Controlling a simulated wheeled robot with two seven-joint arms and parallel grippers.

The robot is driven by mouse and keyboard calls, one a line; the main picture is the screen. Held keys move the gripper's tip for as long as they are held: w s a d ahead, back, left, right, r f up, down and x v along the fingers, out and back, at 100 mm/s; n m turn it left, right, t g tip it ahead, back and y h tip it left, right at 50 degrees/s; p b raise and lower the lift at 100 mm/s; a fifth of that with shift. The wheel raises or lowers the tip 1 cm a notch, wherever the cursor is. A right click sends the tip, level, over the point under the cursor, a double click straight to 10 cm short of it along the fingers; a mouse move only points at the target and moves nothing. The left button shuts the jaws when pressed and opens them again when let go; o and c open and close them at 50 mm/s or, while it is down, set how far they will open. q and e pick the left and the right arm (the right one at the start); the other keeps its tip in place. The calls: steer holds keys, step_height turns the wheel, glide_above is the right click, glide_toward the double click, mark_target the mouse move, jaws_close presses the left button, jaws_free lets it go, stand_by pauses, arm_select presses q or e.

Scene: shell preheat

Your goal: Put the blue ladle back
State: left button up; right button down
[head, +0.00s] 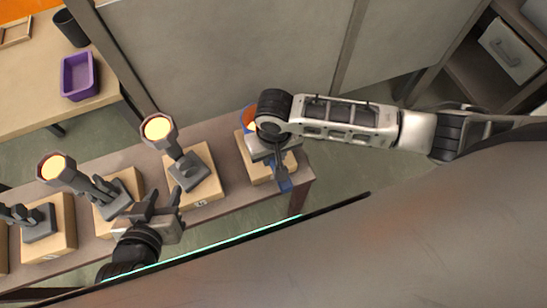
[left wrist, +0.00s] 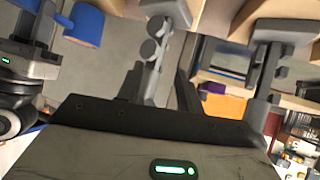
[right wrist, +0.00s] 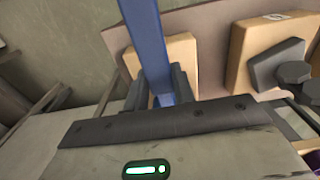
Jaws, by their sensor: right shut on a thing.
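The blue ladle shows its blue handle end (head: 284,184) in the head view, below my right gripper (head: 279,158). A blue rim with an orange glow (head: 247,117) shows beside my right wrist, which hides most of the ladle. In the right wrist view, the blue handle (right wrist: 146,40) runs between the fingers of my right gripper (right wrist: 160,92), shut on it. The ladle is over the rightmost wooden block (head: 257,168); whether it touches is hidden. My left gripper (head: 162,199) is open and empty, in front of a grey holder (head: 188,170).
Grey ladles with glowing cups (head: 157,128) (head: 56,168) stand on blocks along the narrow bench (head: 225,135). A table at the back left holds a purple bin (head: 79,76) and a black cup (head: 70,28). Grey panels stand behind the bench. Open floor lies right of it.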

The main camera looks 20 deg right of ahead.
steer(key=shift+a+f, duration=0.1)
steer(key=shift+f, duration=0.75)
steer(key=shift+f, duration=0.15)
steer(key=c, duration=1.2)
jaws_free()
steer(key=shift+s, duration=0.1)
steer(key=shift+o, duration=0.2)
